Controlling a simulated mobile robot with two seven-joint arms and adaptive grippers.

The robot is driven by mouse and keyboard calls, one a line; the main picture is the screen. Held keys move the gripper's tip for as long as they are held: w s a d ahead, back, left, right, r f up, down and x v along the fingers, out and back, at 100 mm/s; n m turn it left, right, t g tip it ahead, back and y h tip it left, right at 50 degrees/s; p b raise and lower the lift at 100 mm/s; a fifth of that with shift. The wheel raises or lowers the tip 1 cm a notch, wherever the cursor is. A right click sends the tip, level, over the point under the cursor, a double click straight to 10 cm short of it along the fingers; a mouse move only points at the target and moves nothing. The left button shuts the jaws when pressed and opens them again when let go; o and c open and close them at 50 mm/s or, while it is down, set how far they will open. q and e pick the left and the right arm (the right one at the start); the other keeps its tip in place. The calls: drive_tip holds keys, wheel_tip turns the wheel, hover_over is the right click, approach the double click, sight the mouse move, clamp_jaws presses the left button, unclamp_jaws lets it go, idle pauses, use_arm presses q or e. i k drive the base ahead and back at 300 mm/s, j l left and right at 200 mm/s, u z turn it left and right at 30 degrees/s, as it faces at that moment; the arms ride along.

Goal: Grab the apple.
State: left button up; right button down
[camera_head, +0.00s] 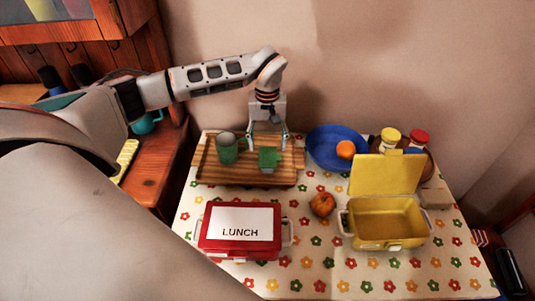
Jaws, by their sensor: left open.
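A red-orange apple (322,204) lies on the flowered tablecloth, between the red lunch box and the open yellow lunch box. My left gripper (267,142) points down over the wooden tray at the back of the table, above and behind the apple and to its left. Its fingers are apart, on either side of a small green cup (268,158) on the tray. I cannot tell whether they touch the cup. My right gripper is not in view.
The red lunch box (241,246) is closed. The yellow lunch box (386,219) stands open and looks empty. A wooden tray (290,176) holds a green cup (227,149). A blue bowl (325,151) holds an orange (346,149). Two jars stand behind. Tablecloth around the apple is clear.

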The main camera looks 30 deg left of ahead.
sight(323, 203)
drive_tip(key=k+l, duration=0.8)
